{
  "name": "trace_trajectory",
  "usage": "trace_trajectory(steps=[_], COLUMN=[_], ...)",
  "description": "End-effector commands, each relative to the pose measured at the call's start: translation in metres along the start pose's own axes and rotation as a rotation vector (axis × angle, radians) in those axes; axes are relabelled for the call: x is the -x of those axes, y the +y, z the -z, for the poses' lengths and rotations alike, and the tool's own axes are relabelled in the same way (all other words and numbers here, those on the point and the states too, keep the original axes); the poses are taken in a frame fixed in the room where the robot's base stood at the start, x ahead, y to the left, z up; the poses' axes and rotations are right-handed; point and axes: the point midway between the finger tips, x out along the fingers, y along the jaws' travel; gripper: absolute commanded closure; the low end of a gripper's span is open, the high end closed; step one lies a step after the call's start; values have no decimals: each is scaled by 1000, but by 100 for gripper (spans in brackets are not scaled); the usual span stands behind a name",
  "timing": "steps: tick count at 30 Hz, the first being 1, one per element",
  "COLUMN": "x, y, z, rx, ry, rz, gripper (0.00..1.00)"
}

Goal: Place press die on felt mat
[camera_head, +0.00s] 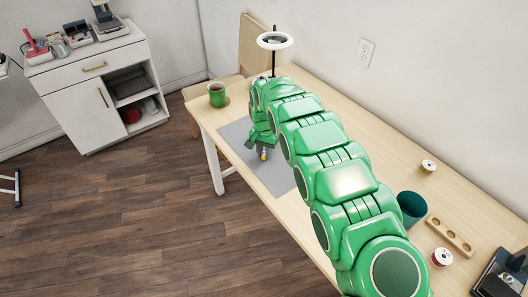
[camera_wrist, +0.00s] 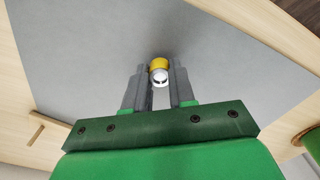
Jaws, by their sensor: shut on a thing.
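The felt mat is a flat grey sheet on the table, seen in the head view (camera_head: 283,180) and filling most of the wrist view (camera_wrist: 90,50). My gripper (camera_wrist: 160,78) is shut on the press die (camera_wrist: 159,64), a small piece with a yellow band and a silvery round end. In the head view my gripper (camera_head: 262,148) is over the mat, with the die (camera_head: 264,155) just visible below it. The die is within the mat's outline. I cannot tell whether it touches the mat. My arm hides part of the mat.
A green mug (camera_head: 217,95) stands on a coaster at the table's far left corner. A ring lamp (camera_head: 275,41) stands behind my gripper. A teal cup (camera_head: 411,207), a wooden holder (camera_head: 450,236) and thread spools (camera_head: 428,166) are at the right. A white cabinet (camera_head: 95,85) stands apart.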

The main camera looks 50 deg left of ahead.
Motion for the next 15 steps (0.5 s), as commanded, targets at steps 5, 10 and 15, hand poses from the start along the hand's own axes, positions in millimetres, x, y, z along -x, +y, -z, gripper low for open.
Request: trace_trajectory(steps=[5, 10, 15], x=[0, -3, -2], y=[0, 0, 0], z=[0, 0, 0], rx=[0, 0, 0], ry=[0, 0, 0], rz=[0, 0, 0], gripper=[100, 100, 51])
